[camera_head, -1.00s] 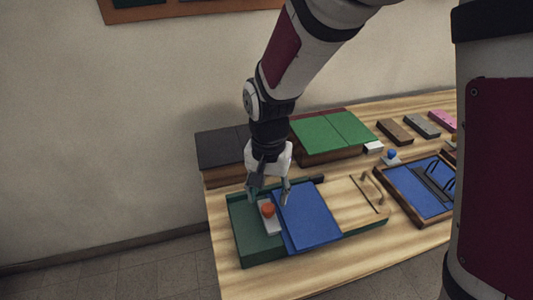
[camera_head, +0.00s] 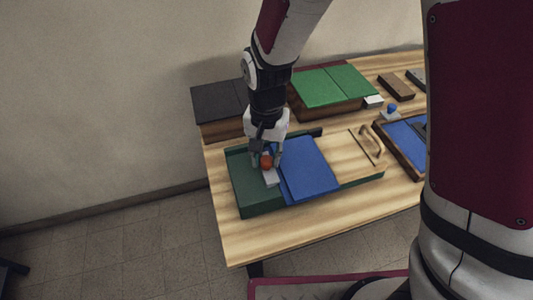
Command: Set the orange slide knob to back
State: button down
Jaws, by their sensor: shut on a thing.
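The orange slide knob (camera_head: 266,162) stands on a light grey strip (camera_head: 271,178) on the green box (camera_head: 244,188), beside a blue panel (camera_head: 307,168). The knob is at the far part of the strip, with bare strip showing on its near side. My gripper (camera_head: 266,159) points down over the box from behind, with its fingers on both sides of the knob. It is shut on the knob. The fingers partly hide the knob's sides and the far end of the strip.
A wooden sliding cover with a handle (camera_head: 373,143) lies right of the blue panel. A dark-lidded box (camera_head: 219,102) and a green-lidded box (camera_head: 334,90) stand behind. A blue knob (camera_head: 392,108) and a blue-bottomed tray (camera_head: 405,140) are farther right. The table's near-left edge is bare.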

jog(key=a, duration=0.2)
jog(key=s+a+p, duration=0.1)
jog(key=shift+s+a+r, duration=0.1)
jog(key=shift+a, duration=0.65)
jog(key=c, duration=1.2)
grip_release()
jog(key=shift+a, duration=0.1)
jog(key=shift+c, duration=0.2)
notch_tip(320, 180, up, 12)
